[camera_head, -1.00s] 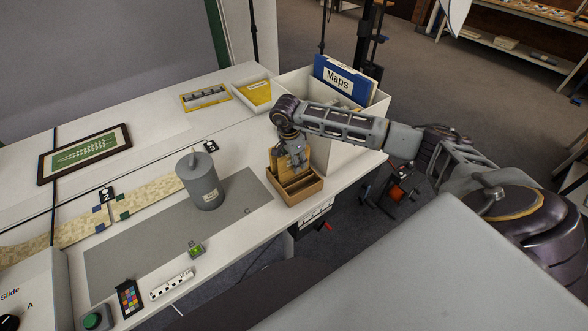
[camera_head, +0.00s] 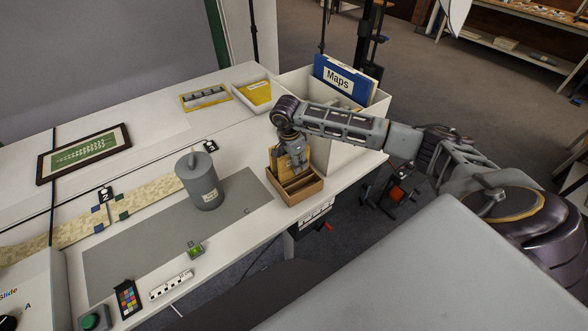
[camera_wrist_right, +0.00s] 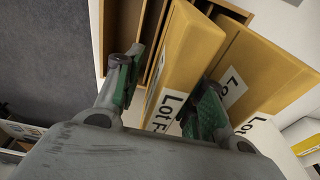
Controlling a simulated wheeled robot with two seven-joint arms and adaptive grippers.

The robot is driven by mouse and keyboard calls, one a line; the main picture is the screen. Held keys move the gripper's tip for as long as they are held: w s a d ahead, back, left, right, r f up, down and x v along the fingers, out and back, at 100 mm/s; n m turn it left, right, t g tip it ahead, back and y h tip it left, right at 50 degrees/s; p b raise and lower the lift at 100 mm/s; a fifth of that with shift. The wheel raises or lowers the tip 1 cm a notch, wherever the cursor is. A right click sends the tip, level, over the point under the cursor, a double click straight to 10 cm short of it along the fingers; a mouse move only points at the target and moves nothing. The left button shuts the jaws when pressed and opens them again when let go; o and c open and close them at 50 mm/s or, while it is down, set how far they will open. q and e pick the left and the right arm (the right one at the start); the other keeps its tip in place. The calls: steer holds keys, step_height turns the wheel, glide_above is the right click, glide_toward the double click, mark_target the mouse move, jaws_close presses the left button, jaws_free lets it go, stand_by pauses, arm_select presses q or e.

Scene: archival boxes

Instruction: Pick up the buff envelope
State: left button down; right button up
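A buff envelope (camera_wrist_right: 180,60) labelled "Lot F…" stands in a slotted wooden box (camera_head: 301,195); the rest of its label is hidden. A second buff envelope (camera_wrist_right: 262,72), its label partly hidden, is to its right in the right wrist view. My right gripper (camera_wrist_right: 165,85) is open, with green-padded fingers on either side of the first envelope. A gap shows at the left finger; the right finger is between the two envelopes. In the head view, this gripper (camera_head: 296,163) is low over the box, partly hiding the envelopes. My left gripper is out of view.
A white bin (camera_head: 318,92) with a blue "Maps" folder (camera_head: 345,76) stands behind the box, beneath my right forearm. A grey lidded canister (camera_head: 203,183) stands on the grey mat (camera_head: 150,235) to the left. The table's front edge is close to the box.

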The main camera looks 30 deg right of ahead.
jaws_close()
